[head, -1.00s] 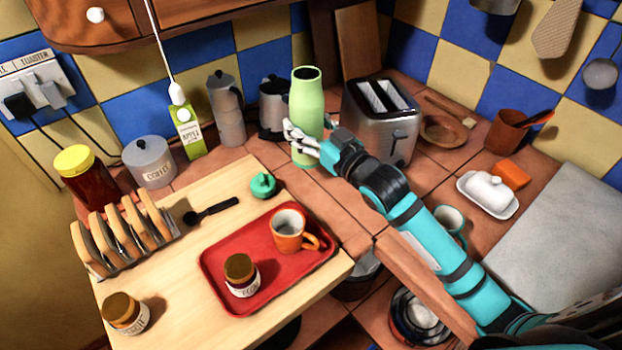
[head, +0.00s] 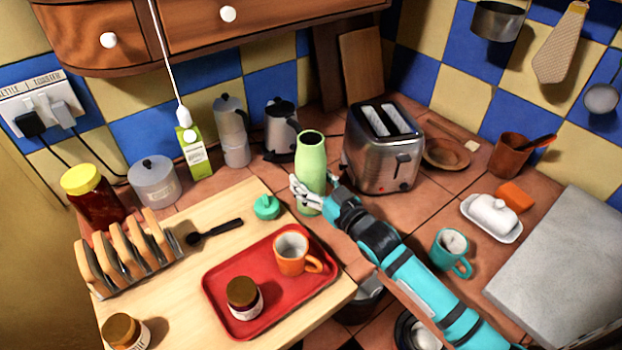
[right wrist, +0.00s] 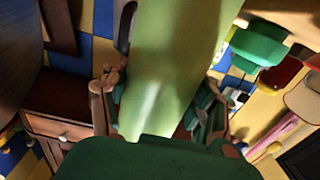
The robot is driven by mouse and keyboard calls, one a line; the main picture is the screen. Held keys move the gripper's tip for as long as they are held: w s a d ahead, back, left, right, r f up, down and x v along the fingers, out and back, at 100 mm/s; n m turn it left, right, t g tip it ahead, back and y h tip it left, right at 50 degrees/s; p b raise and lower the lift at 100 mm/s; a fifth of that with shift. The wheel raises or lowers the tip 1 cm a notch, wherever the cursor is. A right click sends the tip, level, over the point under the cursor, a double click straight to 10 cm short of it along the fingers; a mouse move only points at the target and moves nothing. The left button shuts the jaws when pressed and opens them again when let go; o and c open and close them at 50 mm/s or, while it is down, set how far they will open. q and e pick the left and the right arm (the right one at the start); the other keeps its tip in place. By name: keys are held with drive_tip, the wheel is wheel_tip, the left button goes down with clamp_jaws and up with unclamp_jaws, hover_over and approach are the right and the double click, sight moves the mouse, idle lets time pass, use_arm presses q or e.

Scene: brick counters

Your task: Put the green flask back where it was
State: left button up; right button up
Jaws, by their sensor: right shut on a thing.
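The green flask (head: 312,165) stands upright with its dark mouth open at the top. It is in front of the toaster's left side, right of the wooden board. My right gripper (head: 310,192) is shut on its lower part. I cannot tell whether its base touches the counter. In the right wrist view the flask (right wrist: 175,70) runs between the fingers and fills the middle. A small green lid (head: 266,207) lies on the board's right corner, left of the flask. My left gripper is not in view.
A kettle (head: 281,130) and moka pot (head: 232,130) stand at the back left. A red tray (head: 215,290) with an orange mug (head: 291,252) lies on the board. A teal mug (head: 451,252) is right of my arm.

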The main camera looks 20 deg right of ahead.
drive_tip(key=o, duration=1.6)
drive_tip(key=shift+f, duration=0.1)
drive_tip(key=shift+o, duration=0.2)
drive_tip(key=shift+r, duration=0.25)
drive_tip(key=shift+s+d+f, duration=0.1)
drive_tip(key=shift+s+f, duration=0.05)
drive_tip(key=shift+s, duration=0.2)
drive_tip(key=b+v, duration=0.1)
drive_tip(key=v, duration=1)
drive_tip(key=shift+s, duration=0.2)
